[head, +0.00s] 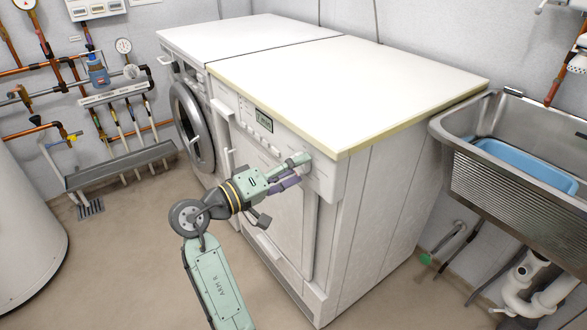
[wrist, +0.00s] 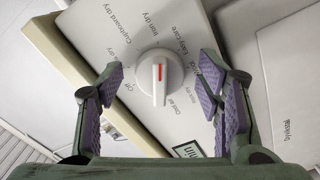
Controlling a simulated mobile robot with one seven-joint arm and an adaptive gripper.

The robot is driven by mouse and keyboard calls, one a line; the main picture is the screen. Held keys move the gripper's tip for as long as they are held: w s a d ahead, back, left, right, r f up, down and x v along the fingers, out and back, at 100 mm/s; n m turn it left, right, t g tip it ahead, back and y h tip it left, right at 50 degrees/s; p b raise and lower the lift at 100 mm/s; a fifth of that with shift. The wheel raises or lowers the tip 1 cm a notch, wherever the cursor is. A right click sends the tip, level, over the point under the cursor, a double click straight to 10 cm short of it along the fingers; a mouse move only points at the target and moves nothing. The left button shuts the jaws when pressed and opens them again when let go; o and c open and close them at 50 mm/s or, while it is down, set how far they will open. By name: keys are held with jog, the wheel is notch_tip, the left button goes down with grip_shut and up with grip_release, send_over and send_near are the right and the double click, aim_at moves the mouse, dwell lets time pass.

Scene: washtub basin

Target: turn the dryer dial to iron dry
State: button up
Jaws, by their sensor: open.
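The dryer (head: 262,165) is the nearer white machine, with a small display (head: 264,120) on its front panel. In the wrist view its round white dial (wrist: 155,88) has a raised grip bar and a red mark upright in the picture. Printed labels ring it; "Iron dry" (wrist: 147,22) is above, slightly left, and "Easy care" is to the upper right. I cannot tell exactly which label the mark meets. My gripper (wrist: 162,78) is open, its purple-padded fingers either side of the dial with gaps. In the head view my gripper (head: 298,172) hides the dial.
A washing machine (head: 190,125) with a round door stands left of the dryer. A metal sink (head: 500,160) holding a blue basin (head: 525,165) is at the right. Pipes line the left wall. The floor before the machines is clear.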

jog(key=v, duration=1.2)
